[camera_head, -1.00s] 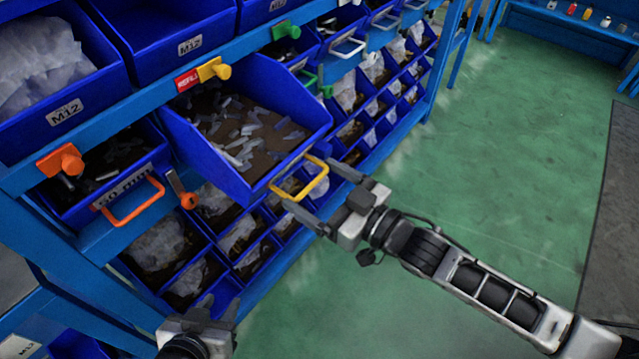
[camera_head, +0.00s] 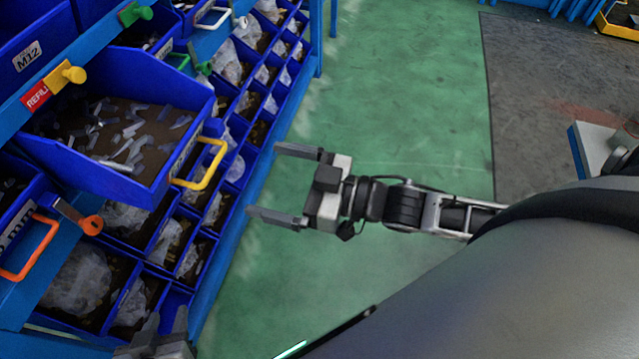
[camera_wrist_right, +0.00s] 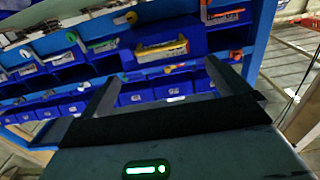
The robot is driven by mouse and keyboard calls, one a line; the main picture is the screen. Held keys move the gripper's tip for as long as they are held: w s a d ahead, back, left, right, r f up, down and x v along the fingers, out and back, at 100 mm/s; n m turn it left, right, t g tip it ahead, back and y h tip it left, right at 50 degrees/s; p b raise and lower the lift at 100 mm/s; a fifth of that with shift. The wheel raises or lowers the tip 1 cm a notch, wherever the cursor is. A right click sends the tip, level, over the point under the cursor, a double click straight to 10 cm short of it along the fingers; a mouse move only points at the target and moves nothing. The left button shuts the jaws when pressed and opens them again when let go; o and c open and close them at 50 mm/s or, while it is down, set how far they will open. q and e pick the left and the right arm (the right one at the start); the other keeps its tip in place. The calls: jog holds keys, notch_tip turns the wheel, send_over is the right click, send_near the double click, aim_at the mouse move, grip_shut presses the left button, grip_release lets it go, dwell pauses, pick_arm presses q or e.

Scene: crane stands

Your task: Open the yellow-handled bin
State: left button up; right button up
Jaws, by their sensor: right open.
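The blue bin (camera_head: 150,187) with the yellow handle (camera_head: 203,165) is pulled out of the rack and tilted, with small clear pieces inside. In the right wrist view the yellow handle (camera_wrist_right: 161,49) shows ahead, beyond the fingers. My right gripper (camera_head: 277,184) is open and empty, to the right of the handle and apart from it. In the right wrist view its two fingers are spread with nothing between them. My left gripper (camera_head: 160,335) shows only partly at the bottom edge; its jaw state is unclear.
An orange-handled bin (camera_head: 28,247) is at the left, with an orange latch (camera_head: 90,224) beside it. A yellow knob (camera_head: 73,74) sits above the open bin. Small blue bins (camera_head: 150,290) fill the rack below. The green floor (camera_head: 410,90) at the right is clear.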

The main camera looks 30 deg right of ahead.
jog(key=v, duration=0.6)
jog(key=shift+s+d, duration=0.25)
notch_tip(320, 180, down, 15)
jog(key=s+a+m+g+h, duration=0.1)
jog(key=s+m+g+h, duration=0.1)
jog(key=m+h, duration=0.4)
jog(key=h, duration=0.3)
jog(key=shift+a+g+h, duration=0.2)
jog(key=shift+g+h, duration=0.1)
jog(key=shift+h, duration=0.1)
